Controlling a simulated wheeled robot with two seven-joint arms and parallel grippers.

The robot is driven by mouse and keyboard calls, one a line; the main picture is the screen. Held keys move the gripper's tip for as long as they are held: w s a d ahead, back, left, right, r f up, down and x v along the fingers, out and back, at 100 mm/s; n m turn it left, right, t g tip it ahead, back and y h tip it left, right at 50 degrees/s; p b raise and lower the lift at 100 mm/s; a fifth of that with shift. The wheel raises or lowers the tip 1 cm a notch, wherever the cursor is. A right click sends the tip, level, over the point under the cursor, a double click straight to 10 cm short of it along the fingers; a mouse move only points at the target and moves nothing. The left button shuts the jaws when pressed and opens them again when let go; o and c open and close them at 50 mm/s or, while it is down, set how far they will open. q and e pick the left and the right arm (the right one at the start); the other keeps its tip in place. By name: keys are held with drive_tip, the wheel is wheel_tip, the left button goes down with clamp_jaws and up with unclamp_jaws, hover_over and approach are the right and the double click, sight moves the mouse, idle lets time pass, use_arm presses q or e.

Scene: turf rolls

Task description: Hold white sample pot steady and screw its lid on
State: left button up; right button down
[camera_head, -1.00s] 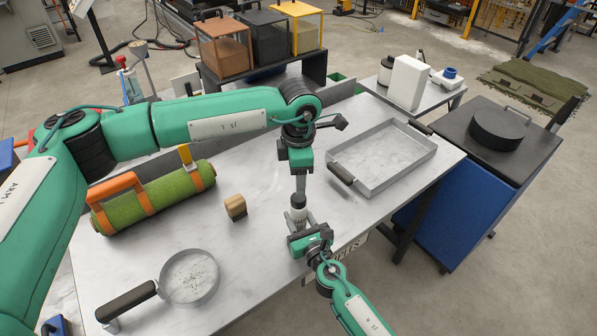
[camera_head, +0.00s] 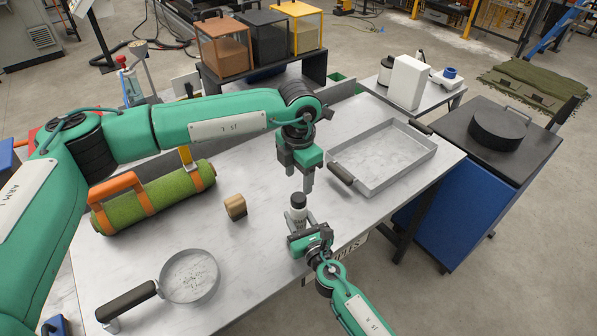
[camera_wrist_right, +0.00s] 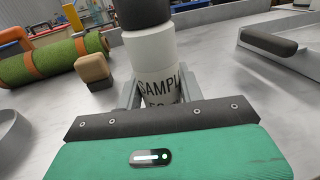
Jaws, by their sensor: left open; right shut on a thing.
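The white sample pot (camera_head: 298,214) stands upright near the table's front edge. In the right wrist view its printed white body (camera_wrist_right: 158,84) sits between the fingers of my right gripper (camera_wrist_right: 156,92), which is shut on it. A dark lid (camera_head: 298,200) sits on top of the pot; it also shows in the right wrist view (camera_wrist_right: 143,12), cut off by the upper edge. I cannot tell how tightly it is screwed. My left gripper (camera_head: 300,180) is open and empty, pointing down just above the lid, apart from it.
A metal tray (camera_head: 402,176) lies to the right on the table (camera_head: 255,255). A wooden block (camera_head: 235,207), a strapped green turf roll (camera_head: 155,195) and a round sieve (camera_head: 190,277) are to the left. The table between block and pot is clear.

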sight(298, 197)
use_arm(q)
wheel_tip(298, 197, down, 7)
drive_tip(key=shift+f, duration=0.15)
idle(0.4)
drive_tip(key=c, duration=1)
drive_tip(key=shift+c, duration=0.2)
drive_tip(key=o, duration=1.2)
drive_tip(key=shift+c, duration=0.2)
wheel_tip(298, 197, up, 12)
